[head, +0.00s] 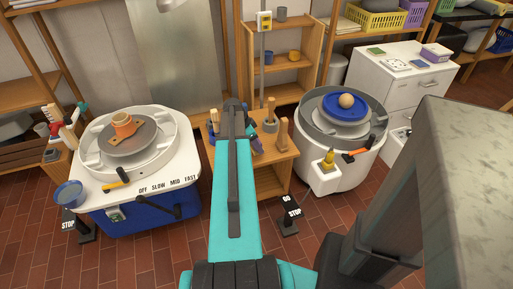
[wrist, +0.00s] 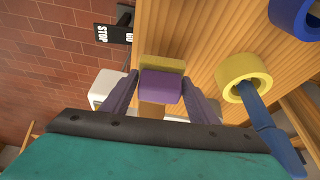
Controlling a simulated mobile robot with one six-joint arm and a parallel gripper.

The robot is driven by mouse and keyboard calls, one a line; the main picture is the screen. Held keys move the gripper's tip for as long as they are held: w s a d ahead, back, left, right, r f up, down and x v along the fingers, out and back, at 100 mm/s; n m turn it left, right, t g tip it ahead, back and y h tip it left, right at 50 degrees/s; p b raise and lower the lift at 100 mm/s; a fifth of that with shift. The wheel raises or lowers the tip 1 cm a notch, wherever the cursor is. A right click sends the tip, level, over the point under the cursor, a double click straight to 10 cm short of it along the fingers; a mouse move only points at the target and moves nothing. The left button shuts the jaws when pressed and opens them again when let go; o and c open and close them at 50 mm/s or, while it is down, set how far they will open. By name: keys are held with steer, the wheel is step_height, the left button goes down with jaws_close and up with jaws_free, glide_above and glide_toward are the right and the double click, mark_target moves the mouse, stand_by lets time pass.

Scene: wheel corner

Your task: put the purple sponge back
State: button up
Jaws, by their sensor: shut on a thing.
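In the wrist view my gripper (wrist: 159,82) is shut, with a purple block, the purple sponge (wrist: 160,90), between its two fingers. A yellow strip (wrist: 162,64) shows against the sponge's far side; I cannot tell if it is a layer of the sponge or a separate thing. The sponge is over the edge of a wooden table top (wrist: 205,35); I cannot tell whether it touches the wood. In the head view my arm reaches over the small wooden table (head: 277,157) between two pottery wheels and hides part of it. The sponge is not clear there.
A yellow cup-like ring (wrist: 244,75) with a blue handle and a blue ring (wrist: 298,16) are right of my gripper. A pedal marked STOP (wrist: 115,30) is on the floor. The left wheel (head: 128,145) and right wheel (head: 342,125) flank the table.

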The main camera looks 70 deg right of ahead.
steer(key=shift+d+f, duration=0.25)
steer(key=shift+d, duration=0.3)
steer(key=shift+a+f, duration=0.15)
steer(key=shift+f, duration=1.2)
steer(key=shift+f, duration=0.3)
steer(key=o, duration=0.9)
steer(key=shift+o, duration=0.2)
steer(key=shift+r, duration=0.15)
steer(key=v, duration=1.3)
steer(key=shift+r, duration=0.4)
